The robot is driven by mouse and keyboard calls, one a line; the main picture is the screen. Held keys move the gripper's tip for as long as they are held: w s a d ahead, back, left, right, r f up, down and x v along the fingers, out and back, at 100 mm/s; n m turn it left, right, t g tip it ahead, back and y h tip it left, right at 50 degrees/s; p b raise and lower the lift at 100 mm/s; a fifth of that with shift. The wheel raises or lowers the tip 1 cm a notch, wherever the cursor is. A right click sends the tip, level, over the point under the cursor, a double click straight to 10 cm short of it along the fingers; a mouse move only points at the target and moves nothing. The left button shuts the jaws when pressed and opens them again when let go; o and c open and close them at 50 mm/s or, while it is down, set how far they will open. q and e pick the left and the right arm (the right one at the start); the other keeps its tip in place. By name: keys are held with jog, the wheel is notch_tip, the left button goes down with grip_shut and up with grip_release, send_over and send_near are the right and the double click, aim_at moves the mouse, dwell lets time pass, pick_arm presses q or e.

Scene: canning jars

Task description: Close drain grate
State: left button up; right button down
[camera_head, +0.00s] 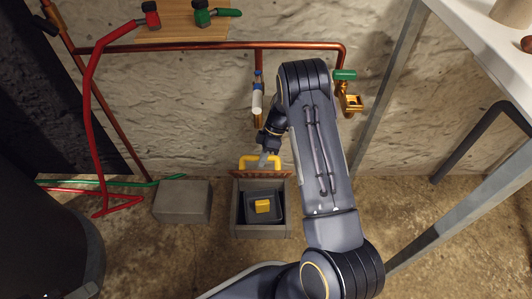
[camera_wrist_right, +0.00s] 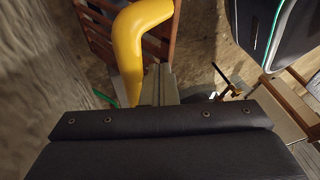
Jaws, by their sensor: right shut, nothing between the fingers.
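The drain is a square grey concrete box (camera_head: 236,218) on the floor by the wall. Its brown slatted grate (camera_head: 244,174) stands raised at the back edge, so the box is open. A thick yellow handle (camera_head: 246,162) is on the grate. In the right wrist view the handle (camera_wrist_right: 138,42) curves down beside my fingers, with the grate (camera_wrist_right: 98,22) behind it. My right gripper (camera_head: 268,156) is shut and empty, close to the handle; whether it touches is unclear. The fingers show in the right wrist view (camera_wrist_right: 160,84). My left gripper is out of view.
Inside the box is a dark tray (camera_head: 250,218) with a yellow block (camera_head: 262,206). A grey block (camera_head: 182,201) stands left of the box. A copper pipe with a brass tap (camera_head: 351,104) runs along the wall. A table leg (camera_head: 440,235) is at right.

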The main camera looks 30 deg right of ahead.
jog(key=shift+s+a+f, duration=0.15)
dwell(0.3)
